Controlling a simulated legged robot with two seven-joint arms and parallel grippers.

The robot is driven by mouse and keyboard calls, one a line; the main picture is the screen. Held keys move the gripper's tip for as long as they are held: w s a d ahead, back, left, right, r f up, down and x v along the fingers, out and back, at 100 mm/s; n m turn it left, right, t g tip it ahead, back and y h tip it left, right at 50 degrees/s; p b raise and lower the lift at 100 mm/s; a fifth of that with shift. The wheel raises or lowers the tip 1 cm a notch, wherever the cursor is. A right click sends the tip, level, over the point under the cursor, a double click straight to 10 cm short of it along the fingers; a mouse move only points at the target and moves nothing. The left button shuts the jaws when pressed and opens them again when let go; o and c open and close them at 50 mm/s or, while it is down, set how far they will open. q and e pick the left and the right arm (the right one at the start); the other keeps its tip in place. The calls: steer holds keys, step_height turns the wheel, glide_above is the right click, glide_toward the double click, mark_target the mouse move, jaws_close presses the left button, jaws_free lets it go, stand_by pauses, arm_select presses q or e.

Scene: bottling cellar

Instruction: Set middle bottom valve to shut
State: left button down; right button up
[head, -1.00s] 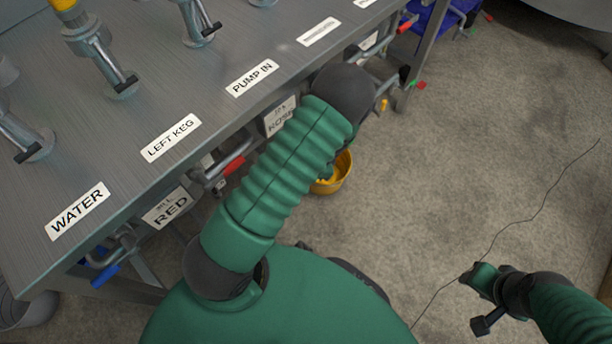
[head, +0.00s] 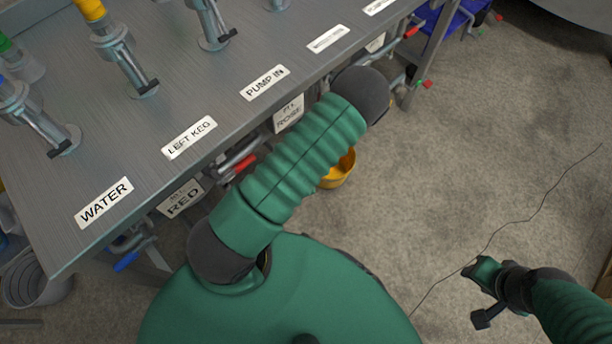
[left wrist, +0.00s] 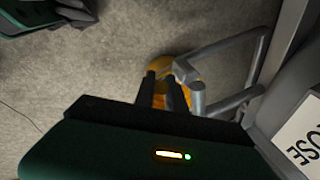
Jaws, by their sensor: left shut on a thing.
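In the left wrist view, my left gripper (left wrist: 162,92) is shut at the grey pipework under the table. Yellow-orange shows between and behind its dark fingers; I cannot clearly separate a valve handle from the yellow bucket beyond. The grey valve pipe (left wrist: 186,72) is right beside the fingertips. In the head view, my left arm hides this gripper and the valve it is at. The white ROSE label (head: 289,113) hangs under the table edge and also shows in the left wrist view (left wrist: 304,140). My right gripper (head: 482,277) is at the lower right, over bare floor, away from the valves; its jaw opening is unclear.
The steel table (head: 135,150) carries upright taps and labels. Under its edge are a red handle (head: 245,163), a blue handle (head: 126,262) and the RED label (head: 183,200). A yellow bucket (head: 340,172) stands on the floor. The floor to the right is clear apart from a thin cable.

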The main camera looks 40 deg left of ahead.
arm_select(q)
steer(key=shift+s+f, duration=0.1)
steer(key=shift+s, duration=0.1)
stand_by(0.3)
steer(key=c, duration=1.4)
jaws_free()
steer(key=p+v, duration=0.4)
steer(key=v, duration=0.1)
steer(key=p+v, duration=0.4)
steer(key=v, duration=0.2)
steer(key=p+v, duration=0.4)
steer(key=v, duration=0.1)
steer(key=shift+s+d+r, duration=0.1)
steer(key=shift+s+r, duration=0.2)
steer(key=shift+s, duration=0.1)
steer(key=shift+f, duration=0.1)
